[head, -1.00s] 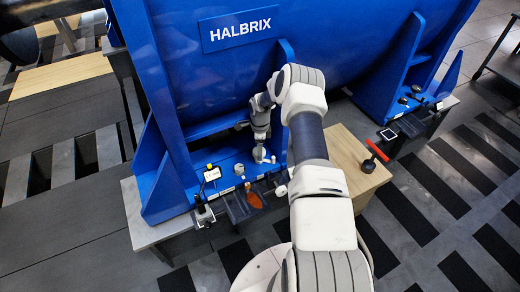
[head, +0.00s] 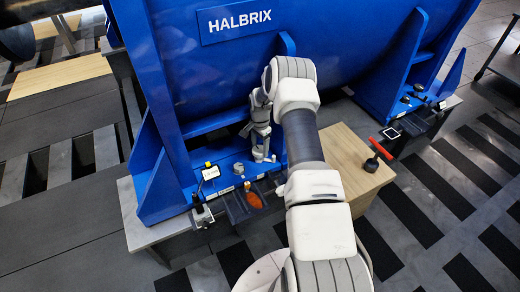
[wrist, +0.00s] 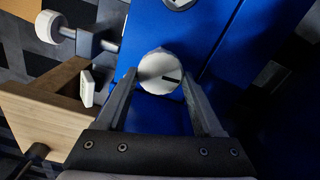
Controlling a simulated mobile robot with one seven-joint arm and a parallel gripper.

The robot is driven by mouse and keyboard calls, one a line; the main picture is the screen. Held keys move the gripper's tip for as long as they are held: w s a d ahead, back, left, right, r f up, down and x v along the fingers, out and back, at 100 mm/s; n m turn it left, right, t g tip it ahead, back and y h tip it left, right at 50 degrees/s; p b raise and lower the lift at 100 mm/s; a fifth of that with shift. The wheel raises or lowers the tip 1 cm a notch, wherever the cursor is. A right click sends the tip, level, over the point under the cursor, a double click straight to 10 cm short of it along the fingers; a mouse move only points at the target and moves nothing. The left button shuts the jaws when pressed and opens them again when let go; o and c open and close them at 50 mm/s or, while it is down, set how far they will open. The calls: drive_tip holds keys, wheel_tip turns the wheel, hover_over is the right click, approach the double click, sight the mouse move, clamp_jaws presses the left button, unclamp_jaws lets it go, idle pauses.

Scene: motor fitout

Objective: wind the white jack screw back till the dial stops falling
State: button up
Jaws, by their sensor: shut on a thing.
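In the wrist view, my gripper (wrist: 159,78) is shut on a round white knob (wrist: 155,66) with a black mark on its face, one finger on each side. A second white knob (wrist: 48,27) sits on a horizontal rod at upper left, apart from my fingers. The frames do not settle which of the two is the task's jack screw. In the head view, my gripper (head: 262,156) is low over the blue foot, and its knob is mostly covered. A small white-faced gauge (head: 211,173) stands to its left; its reading is too small to make out.
The blue HALBRIX motor body (head: 240,65) rises behind. A wooden block (head: 350,165) with a red-handled tool (head: 378,152) lies right of my arm. An orange-ended item (head: 255,200) is at the foot's front edge. Another blue foot (head: 385,85) stands at right.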

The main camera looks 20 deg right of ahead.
sight(259, 149)
drive_tip(key=n, duration=0.3)
drive_tip(key=shift+w+n+b, duration=0.1)
drive_tip(key=shift+n+b, duration=0.3)
drive_tip(key=shift+a+r+n, duration=0.1)
drive_tip(key=shift+n, duration=1.5)
drive_tip(key=shift+b, duration=0.3)
drive_tip(key=o, duration=1.4)
wheel_tip(259, 149, up, 8)
drive_tip(key=p, duration=0.2)
drive_tip(key=shift+f+p, duration=0.25)
drive_tip(key=shift+p, duration=0.15)
